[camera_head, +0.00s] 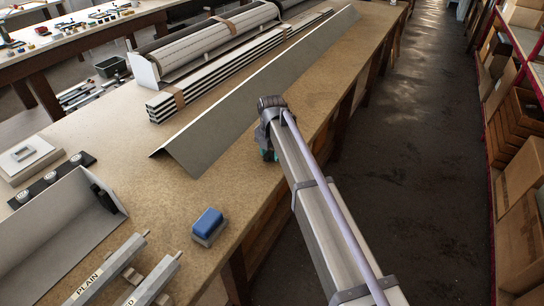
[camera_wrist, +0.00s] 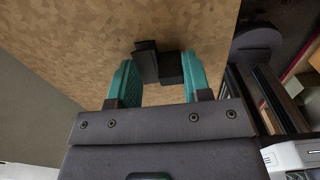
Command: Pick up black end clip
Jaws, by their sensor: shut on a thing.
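A black end clip (camera_wrist: 170,66) shows in the wrist view between the two teal fingers of my gripper (camera_wrist: 159,80). It is a small dark block with a taller part on its left. My gripper is shut on it, above the brown worktop. In the head view my gripper (camera_head: 269,155) is at the right edge of the bench, mostly hidden behind my own arm, and the held clip cannot be made out there.
A long grey angled profile (camera_head: 225,115) lies along the bench (camera_head: 245,185) beside my gripper. Stacked slats (camera_head: 185,98) lie behind it. A blue block (camera_head: 208,223) and labelled profiles (camera_head: 110,270) are near the front. Shelves with cardboard boxes (camera_head: 522,180) stand across the aisle.

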